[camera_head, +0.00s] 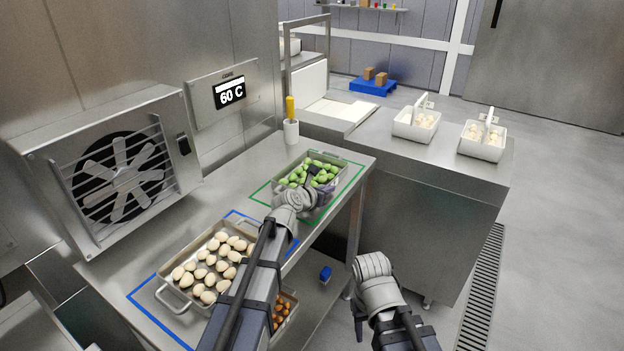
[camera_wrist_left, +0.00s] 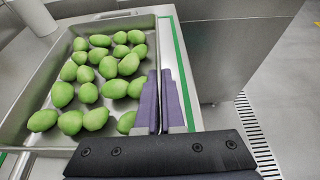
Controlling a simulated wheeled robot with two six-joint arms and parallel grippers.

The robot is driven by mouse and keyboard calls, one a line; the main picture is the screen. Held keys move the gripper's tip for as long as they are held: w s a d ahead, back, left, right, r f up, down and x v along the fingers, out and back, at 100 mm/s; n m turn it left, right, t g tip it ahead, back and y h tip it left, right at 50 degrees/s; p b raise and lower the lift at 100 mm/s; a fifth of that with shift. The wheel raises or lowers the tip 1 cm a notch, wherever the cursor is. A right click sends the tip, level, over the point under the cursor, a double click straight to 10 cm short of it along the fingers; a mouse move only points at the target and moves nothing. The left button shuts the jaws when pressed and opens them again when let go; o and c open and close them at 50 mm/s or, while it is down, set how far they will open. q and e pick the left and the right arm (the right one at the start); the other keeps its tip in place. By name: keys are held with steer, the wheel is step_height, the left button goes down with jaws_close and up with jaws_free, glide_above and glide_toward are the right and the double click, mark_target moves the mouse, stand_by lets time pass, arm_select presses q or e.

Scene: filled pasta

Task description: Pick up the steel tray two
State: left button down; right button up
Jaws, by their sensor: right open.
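A steel tray of green filled pasta (camera_head: 345,160) sits inside a green outline on the steel counter. My left gripper (camera_head: 318,190) is at its near right side. In the left wrist view, the purple fingers of my left gripper (camera_wrist_left: 160,92) are close together on either side of the rim of the steel tray (camera_wrist_left: 152,25), shut on it. A second steel tray (camera_head: 172,306), with pale pasta, sits at the blue outline, partly behind my left arm. My right gripper (camera_head: 357,316) is low right of the counter, open and mostly hidden by its wrist.
A white holder with a yellow handle (camera_head: 291,130) stands behind the green pasta. Two white containers (camera_head: 415,125) (camera_head: 482,142) stand on the right counter. A tray of orange items (camera_head: 285,312) is below the counter. Open floor lies right, with a drain grate (camera_head: 482,290).

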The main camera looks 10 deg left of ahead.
arm_select(q)
steer(key=shift+r, duration=0.15)
step_height(320, 180, up, 10)
steer(key=p, duration=1)
steer(key=shift+f, duration=0.2)
